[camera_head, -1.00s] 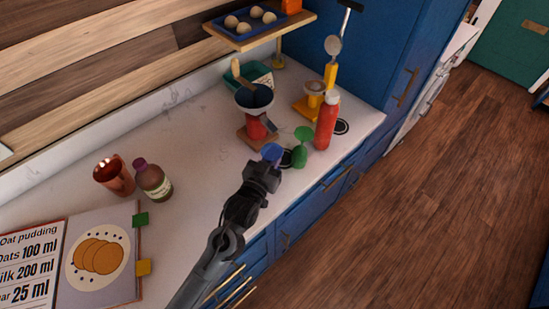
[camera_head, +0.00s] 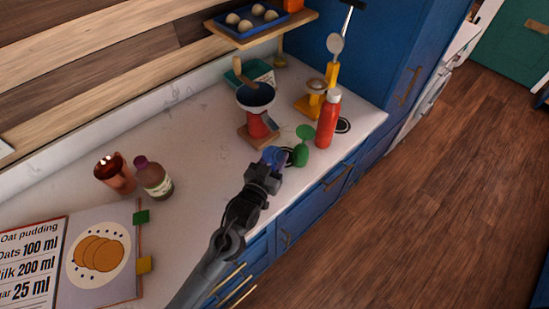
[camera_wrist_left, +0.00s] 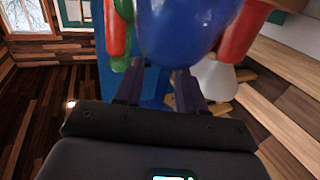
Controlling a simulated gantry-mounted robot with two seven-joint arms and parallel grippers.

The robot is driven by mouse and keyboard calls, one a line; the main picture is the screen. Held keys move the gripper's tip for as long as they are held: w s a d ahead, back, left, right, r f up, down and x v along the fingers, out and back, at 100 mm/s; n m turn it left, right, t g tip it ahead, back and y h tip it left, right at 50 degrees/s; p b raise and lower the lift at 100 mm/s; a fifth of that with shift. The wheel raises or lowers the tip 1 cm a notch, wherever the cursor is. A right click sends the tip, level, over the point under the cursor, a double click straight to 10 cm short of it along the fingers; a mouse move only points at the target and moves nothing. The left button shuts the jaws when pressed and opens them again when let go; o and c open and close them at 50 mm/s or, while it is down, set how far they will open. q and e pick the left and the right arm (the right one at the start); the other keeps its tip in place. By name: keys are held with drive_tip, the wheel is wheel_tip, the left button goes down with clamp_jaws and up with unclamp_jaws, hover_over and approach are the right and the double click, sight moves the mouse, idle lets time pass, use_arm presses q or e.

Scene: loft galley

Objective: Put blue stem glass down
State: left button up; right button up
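The blue stem glass (camera_head: 273,155) is at the tip of my left gripper (camera_head: 268,168), low over the counter near its front edge. In the left wrist view the blue stem glass (camera_wrist_left: 185,30) fills the top middle, just beyond the two dark fingers of my left gripper (camera_wrist_left: 157,80). I cannot tell whether the glass touches the counter. A dark round coaster shows only as an edge between the blue glass and a green stem glass (camera_head: 301,156). My right gripper is out of view.
A red bottle (camera_head: 327,122) stands right of the green glass. A red kitchen scale (camera_head: 258,122) with a bowl stands behind. A copper cup (camera_head: 113,172), a brown bottle (camera_head: 154,180) and an open cookbook (camera_head: 98,258) are at left. The counter between them is clear.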

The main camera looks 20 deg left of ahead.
use_arm(q)
drive_tip(key=shift+r, duration=0.15)
drive_tip(key=s, duration=1.2)
drive_tip(key=shift+a, duration=0.45)
